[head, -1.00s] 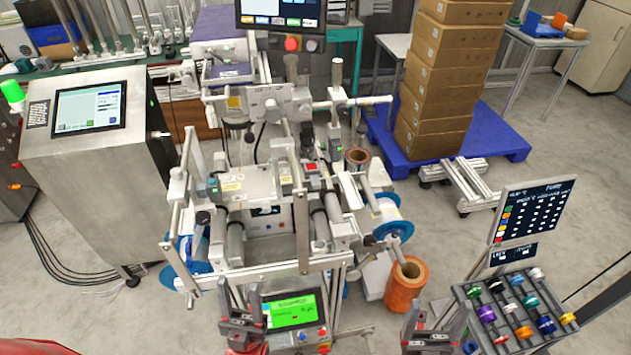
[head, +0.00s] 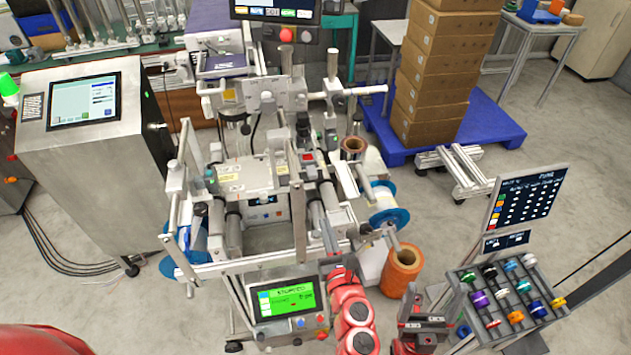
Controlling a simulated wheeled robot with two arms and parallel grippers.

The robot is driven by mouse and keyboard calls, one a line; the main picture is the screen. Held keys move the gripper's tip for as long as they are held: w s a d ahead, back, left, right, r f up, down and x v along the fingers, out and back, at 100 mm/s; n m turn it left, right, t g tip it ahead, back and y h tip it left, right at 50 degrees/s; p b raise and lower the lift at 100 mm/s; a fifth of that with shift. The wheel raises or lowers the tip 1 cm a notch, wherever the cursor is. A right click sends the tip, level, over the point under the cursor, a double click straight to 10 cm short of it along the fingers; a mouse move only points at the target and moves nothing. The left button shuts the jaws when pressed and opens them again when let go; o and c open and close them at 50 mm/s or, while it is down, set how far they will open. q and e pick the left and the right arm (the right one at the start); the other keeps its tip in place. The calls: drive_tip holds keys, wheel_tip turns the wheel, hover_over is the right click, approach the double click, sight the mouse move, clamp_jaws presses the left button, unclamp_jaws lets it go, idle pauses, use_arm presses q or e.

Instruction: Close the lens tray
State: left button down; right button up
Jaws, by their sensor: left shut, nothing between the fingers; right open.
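I cannot make out with certainty which part is the lens tray. The machine (head: 262,268) with rollers and a flat bed (head: 245,176) fills the middle of the head view. My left arm's red links rise from the bottom, right of the green-lit panel. My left gripper (head: 334,262) is at their upper end, close to the machine's front right side; it is shut and empty, its fingers hard to see. My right gripper (head: 423,324) is open and empty at the lower right, between the orange roll and the rack of coloured reels, apart from both.
The green-lit panel (head: 285,301) stands low at the front. An orange roll (head: 403,271) stands on the floor to its right. A tilted rack (head: 482,325) holds several coloured reels. A steel cabinet (head: 95,165) stands left. Stacked boxes (head: 432,75) sit on a blue pallet (head: 490,130).

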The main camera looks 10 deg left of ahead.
use_arm(q)
drive_tip(key=p, duration=0.6)
approach(314, 178)
drive_tip(key=x, duration=0.4)
drive_tip(key=shift+w+a+r, duration=0.1)
drive_tip(key=shift+w+r, duration=0.25)
drive_tip(key=shift+r, duration=0.05)
drive_tip(key=shift+w+a+f+p, duration=0.1)
drive_tip(key=shift+w+a+p, duration=0.15)
drive_tip(key=shift+w, duration=0.35)
drive_tip(key=shift+w+a+f, duration=0.1)
drive_tip(key=shift+w+f, duration=0.15)
drive_tip(key=shift+w, duration=0.15)
